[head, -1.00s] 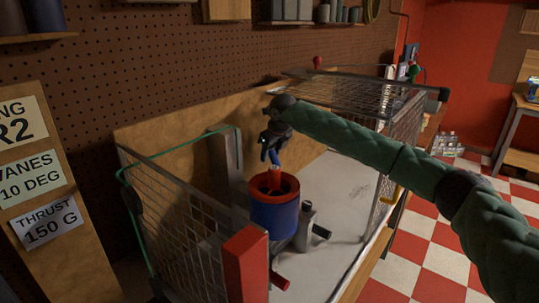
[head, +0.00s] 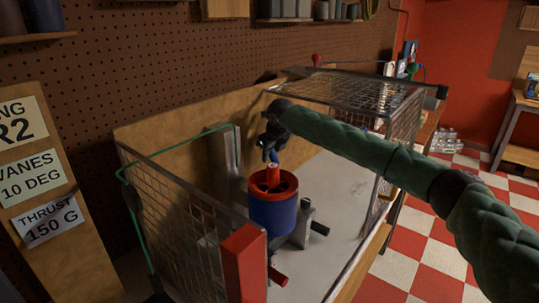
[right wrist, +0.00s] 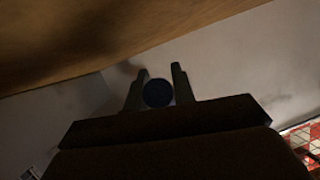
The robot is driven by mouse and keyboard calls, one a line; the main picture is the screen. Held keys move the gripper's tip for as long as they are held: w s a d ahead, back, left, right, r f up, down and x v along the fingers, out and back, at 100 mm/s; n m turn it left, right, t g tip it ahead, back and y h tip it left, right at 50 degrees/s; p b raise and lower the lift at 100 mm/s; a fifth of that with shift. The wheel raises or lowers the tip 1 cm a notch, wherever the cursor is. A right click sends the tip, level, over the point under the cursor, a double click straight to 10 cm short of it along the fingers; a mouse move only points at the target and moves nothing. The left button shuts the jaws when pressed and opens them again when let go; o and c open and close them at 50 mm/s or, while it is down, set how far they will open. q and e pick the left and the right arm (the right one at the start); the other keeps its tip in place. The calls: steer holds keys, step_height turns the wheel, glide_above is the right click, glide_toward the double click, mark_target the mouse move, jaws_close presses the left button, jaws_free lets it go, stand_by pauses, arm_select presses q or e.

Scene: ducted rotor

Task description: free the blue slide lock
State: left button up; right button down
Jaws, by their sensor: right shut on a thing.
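The ducted rotor (head: 272,214) stands upright in the wire cage, a blue cylinder with a red rim and a red hub (head: 273,176) rising in its middle. My right gripper (head: 269,152) points down just above the hub. It is shut on a small blue piece (head: 273,157), apparently the blue slide lock. In the right wrist view this piece is a dark blue disc (right wrist: 158,93) between the two fingers. Whether it still touches the hub I cannot tell. My left gripper is out of view.
Wire mesh panels (head: 180,215) and a red post (head: 244,264) stand at the left and front of the rotor. A grey block with a dark knob (head: 319,229) sits right of it. A mesh lid (head: 350,92) is behind. The pale bench floor at right is clear.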

steer(key=shift+s+d+y, duration=0.1)
steer(key=shift+d+y, duration=0.15)
steer(key=shift+y, duration=0.05)
steer(key=shift+s+d+r+t+y, duration=0.1)
steer(key=shift+s+d+t+y, duration=0.1)
steer(key=shift+t+y, duration=0.15)
steer(key=s+d+t+y+b, duration=0.1)
steer(key=d+r+t+y+b, duration=0.1)
steer(key=t+y, duration=0.1)
steer(key=shift+s+d+r+b, duration=0.15)
steer(key=shift+s+r+b, duration=0.15)
steer(key=shift+s+b, duration=0.1)
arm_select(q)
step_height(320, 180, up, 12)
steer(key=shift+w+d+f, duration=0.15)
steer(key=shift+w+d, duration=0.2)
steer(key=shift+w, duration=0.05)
arm_select(e)
steer(key=c, duration=1.2)
jaws_free()
steer(key=shift+o, duration=0.2)
steer(key=shift+d+r, duration=0.1)
